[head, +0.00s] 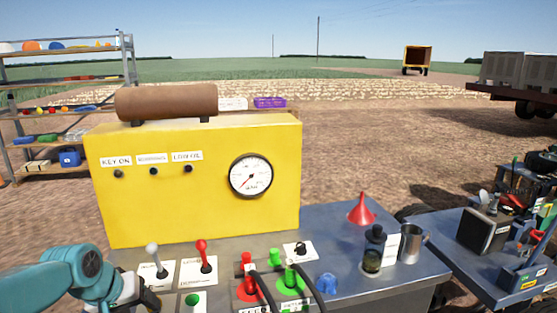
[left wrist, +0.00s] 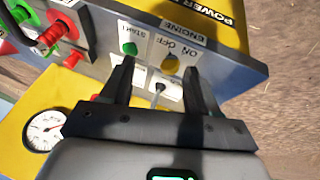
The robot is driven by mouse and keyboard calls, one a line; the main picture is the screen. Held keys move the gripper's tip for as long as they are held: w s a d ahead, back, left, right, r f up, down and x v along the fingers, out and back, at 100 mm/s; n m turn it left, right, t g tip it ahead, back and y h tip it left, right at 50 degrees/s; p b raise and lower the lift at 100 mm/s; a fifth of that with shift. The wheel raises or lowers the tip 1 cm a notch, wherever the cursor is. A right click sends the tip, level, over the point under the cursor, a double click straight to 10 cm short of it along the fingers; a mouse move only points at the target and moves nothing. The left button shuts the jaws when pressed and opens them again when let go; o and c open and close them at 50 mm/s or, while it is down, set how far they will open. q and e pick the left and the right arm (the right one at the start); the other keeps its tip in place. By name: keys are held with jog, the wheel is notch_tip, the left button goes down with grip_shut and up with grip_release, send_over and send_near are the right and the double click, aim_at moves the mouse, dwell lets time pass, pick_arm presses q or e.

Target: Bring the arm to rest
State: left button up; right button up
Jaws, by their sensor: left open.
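My left arm comes in at the lower left of the head view. Its gripper (head: 146,300) is low over the front left of the control panel, partly cut off by the frame edge. In the left wrist view the two black fingers (left wrist: 158,68) are spread apart. A thin pale lever (left wrist: 160,90) shows between them in the picture; I cannot tell whether they touch it. My right gripper is not in view.
The yellow housing (head: 200,215) with a gauge (head: 250,176) stands behind the panel. A white-knobbed lever (head: 152,250), a red lever (head: 202,248) and red and green hose couplings (head: 289,277) stick up. A red funnel (head: 361,210), bottle (head: 373,250) and metal cup (head: 411,244) stand right.

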pick_arm(q)
jog(key=s+d+f+g+h, duration=0.1)
jog(key=s+d+f, duration=0.15)
jog(key=f, duration=0.45)
jog(key=s+d+f+m, duration=0.1)
jog(key=d+f, duration=0.3)
jog(key=f, duration=0.3)
jog(key=s+d+f+g+h, duration=0.1)
jog(key=s+d+f, duration=0.1)
jog(key=d+f, duration=0.35)
jog(key=s+d+f+g, duration=0.1)
jog(key=s+d+f, duration=0.2)
jog(key=s+f, duration=0.4)
jog(key=s+d+f+g, duration=0.1)
jog(key=s+d+f, duration=0.2)
jog(key=s+f, duration=0.4)
jog(key=s, duration=0.5)
jog(key=shift+s+d+m+g+h+p, duration=0.15)
jog(key=shift+m+g+h+p, duration=0.15)
jog(key=shift+m+p, duration=0.1)
